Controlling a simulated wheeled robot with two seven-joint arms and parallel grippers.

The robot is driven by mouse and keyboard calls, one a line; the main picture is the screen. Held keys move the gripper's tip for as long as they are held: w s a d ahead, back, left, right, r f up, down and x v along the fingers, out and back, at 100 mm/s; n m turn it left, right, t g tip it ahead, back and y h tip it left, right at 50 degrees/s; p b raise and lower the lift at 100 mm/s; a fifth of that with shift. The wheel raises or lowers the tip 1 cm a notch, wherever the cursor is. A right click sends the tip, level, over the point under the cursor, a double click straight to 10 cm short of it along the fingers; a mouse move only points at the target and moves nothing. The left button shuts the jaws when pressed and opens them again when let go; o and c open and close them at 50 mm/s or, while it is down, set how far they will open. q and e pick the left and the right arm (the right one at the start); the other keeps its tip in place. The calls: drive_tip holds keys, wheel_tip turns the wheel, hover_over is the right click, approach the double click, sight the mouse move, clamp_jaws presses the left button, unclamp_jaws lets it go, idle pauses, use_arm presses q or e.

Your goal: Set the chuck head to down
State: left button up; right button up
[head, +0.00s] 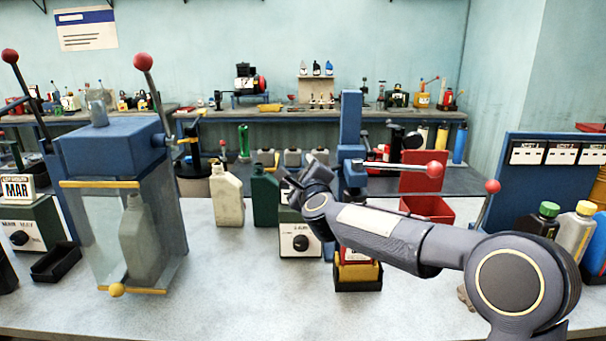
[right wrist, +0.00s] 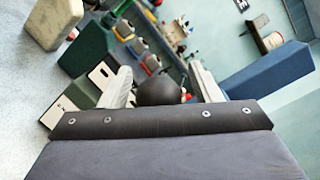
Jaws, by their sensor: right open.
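A capping stand with a blue column (head: 350,120) stands behind my right arm in the head view. Its lever ends in a red knob (head: 434,169) and points right, nearly level. My forearm hides the lower part of the stand, and I cannot make out the chuck head clearly. My right gripper (head: 290,180) is open, left of the column and above a dial box. In the right wrist view, a dark round knob (right wrist: 158,92) shows between the two pale fingers. I cannot tell whether they touch it. My left gripper is not in view.
A green bottle (head: 264,196) and a cream bottle (head: 226,196) stand left of my right gripper. The dial box (head: 299,240) is below it. A blue-topped clear cabinet (head: 115,150) stands left, capped bottles (head: 548,215) right. The front-centre table (head: 240,295) is clear.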

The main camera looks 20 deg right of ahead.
drive_tip(key=s+b, duration=0.1)
drive_tip(key=s, duration=0.6)
drive_tip(key=shift+s+a+b, duration=0.35)
drive_tip(key=shift+s+b, duration=0.05)
drive_tip(key=s+f+n+g+y+p, duration=0.1)
drive_tip(key=s+f+n+g, duration=0.3)
drive_tip(key=s, duration=0.8)
drive_tip(key=s+f+n+g+y+p, duration=0.1)
drive_tip(key=s+f+n+g, duration=0.3)
drive_tip(key=s+f+n, duration=0.4)
drive_tip(key=s+f+n+g+y+p, duration=0.1)
drive_tip(key=s+f+n+g+y, duration=0.2)
drive_tip(key=s+f+n, duration=0.4)
drive_tip(key=s+n+g, duration=0.1)
drive_tip(key=s+n, duration=0.4)
drive_tip(key=s, duration=0.6)
drive_tip(key=shift+d+p, duration=0.25)
drive_tip(key=shift+p, duration=0.05)
